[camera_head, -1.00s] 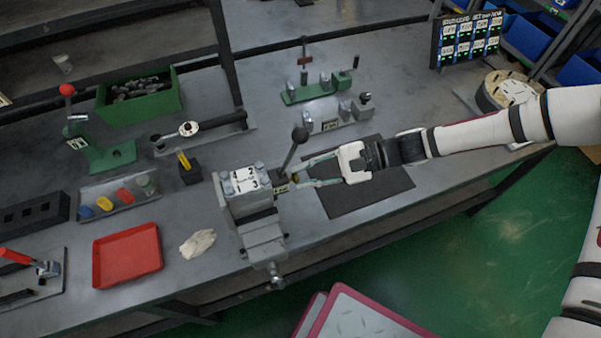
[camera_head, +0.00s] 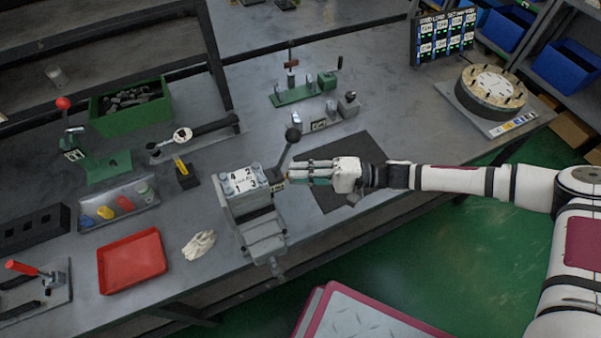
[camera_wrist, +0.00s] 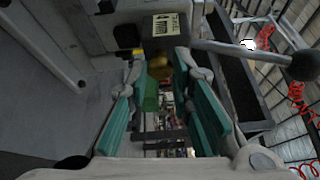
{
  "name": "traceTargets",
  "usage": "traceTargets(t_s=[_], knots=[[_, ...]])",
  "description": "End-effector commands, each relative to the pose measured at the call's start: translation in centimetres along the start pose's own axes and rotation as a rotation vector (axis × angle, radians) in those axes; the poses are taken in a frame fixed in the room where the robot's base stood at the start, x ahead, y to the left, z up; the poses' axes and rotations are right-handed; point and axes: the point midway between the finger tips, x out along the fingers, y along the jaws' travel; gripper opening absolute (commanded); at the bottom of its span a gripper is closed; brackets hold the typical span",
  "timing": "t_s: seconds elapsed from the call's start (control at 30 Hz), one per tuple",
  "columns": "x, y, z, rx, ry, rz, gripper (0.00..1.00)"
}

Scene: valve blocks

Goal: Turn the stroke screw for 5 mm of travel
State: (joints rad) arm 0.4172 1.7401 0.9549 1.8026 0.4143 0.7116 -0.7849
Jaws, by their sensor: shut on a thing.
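The grey valve block (camera_head: 240,205) is clamped at the bench's front edge, with a white plate (camera_head: 244,180) marked 1 to 4 on top. A brass screw head (camera_wrist: 160,67), which looks like the stroke screw, sticks out of its side under a printed label (camera_wrist: 166,25). My gripper (camera_head: 290,176) reaches in from the right, level with that side. In the wrist view its teal-padded fingers (camera_wrist: 165,85) stand on either side of the screw head, shut on it. The contact itself is partly hidden. In the head view the fingers cover the screw.
A lever with a dark ball knob (camera_head: 293,135) rises close beside my gripper. A dark mat (camera_head: 335,195) lies under my arm. A red tray (camera_head: 132,262), a crumpled cloth (camera_head: 199,245) and a green bin (camera_head: 130,108) are to the left. A round fixture (camera_head: 490,88) is at the right.

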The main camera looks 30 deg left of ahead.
Motion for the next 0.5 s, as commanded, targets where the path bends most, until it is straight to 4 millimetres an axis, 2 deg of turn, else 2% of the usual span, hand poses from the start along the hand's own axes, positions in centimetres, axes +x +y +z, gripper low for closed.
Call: traceTargets(t_s=[0.5], knots=[[0.07, 0.16, 0.11, -0.100, -0.003, -0.047, 0.00]])
